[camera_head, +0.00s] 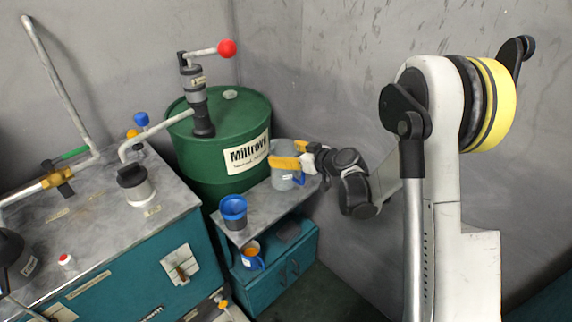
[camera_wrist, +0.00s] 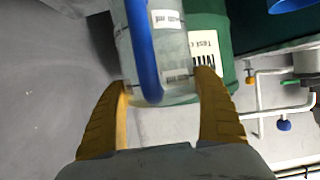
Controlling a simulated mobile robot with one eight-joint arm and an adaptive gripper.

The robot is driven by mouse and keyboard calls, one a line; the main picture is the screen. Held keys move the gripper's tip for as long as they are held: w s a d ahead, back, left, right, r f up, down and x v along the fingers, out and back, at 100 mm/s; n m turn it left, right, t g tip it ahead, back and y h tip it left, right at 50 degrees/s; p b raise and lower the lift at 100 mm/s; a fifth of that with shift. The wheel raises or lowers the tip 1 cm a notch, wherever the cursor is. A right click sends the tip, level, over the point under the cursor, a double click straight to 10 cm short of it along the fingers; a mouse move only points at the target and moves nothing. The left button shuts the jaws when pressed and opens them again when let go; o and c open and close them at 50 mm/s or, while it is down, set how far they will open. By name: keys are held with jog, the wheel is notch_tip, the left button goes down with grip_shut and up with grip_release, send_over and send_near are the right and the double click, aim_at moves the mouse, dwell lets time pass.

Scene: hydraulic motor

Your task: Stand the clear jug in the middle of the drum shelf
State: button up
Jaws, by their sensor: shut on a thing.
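The clear jug (camera_head: 282,178) is a see-through grey vessel with a blue handle. It is at the back right end of the grey shelf (camera_head: 262,212) in front of the green drum. I cannot tell whether its base touches the shelf. My gripper (camera_head: 286,160), with yellow fingers, is shut on the jug from the right. In the wrist view the jug (camera_wrist: 172,62) lies between the two fingers of my gripper (camera_wrist: 162,88), its blue handle facing the camera. The jug's far end is cut off by the top of that view.
A blue cup (camera_head: 233,208) stands at the shelf's front left. Below is a blue mug (camera_head: 252,262) with an orange top on a teal cabinet (camera_head: 285,268). The green drum (camera_head: 205,155) with a red-knobbed pump stands behind. A workbench (camera_head: 95,230) with pipes is at left. The shelf's middle looks clear.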

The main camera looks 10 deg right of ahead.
notch_tip(320, 180, down, 4)
jog(key=shift+r+b, duration=0.25)
jog(key=shift+b, duration=0.55)
jog(key=shift+r, duration=0.1)
jog(key=o, duration=1.4)
